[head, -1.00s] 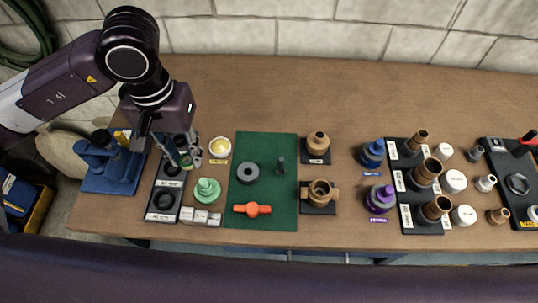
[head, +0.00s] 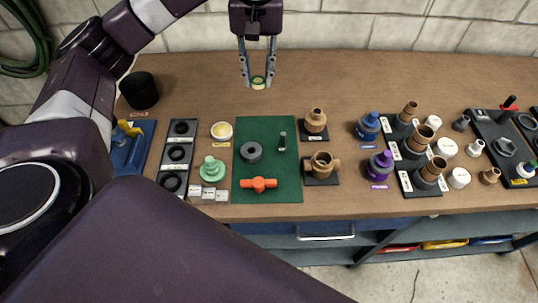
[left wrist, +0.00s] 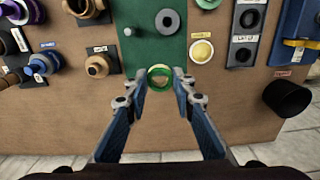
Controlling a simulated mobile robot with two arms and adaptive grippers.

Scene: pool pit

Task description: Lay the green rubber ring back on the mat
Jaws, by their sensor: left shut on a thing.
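My left gripper (head: 258,78) is shut on the green rubber ring (head: 258,83) and holds it above the bench, behind the mat's far edge. The ring also shows between the fingertips in the left wrist view (left wrist: 160,78). The green mat (head: 290,190) lies flat on the bench. My right gripper is in neither view.
Left of the mat are a bowl with yellow contents (head: 221,131), a light green stepped part (head: 212,170) and a black tray with dark rings (head: 169,183). Brass fittings (head: 323,163) stand on the right. A black cup (head: 139,90) stands at back left.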

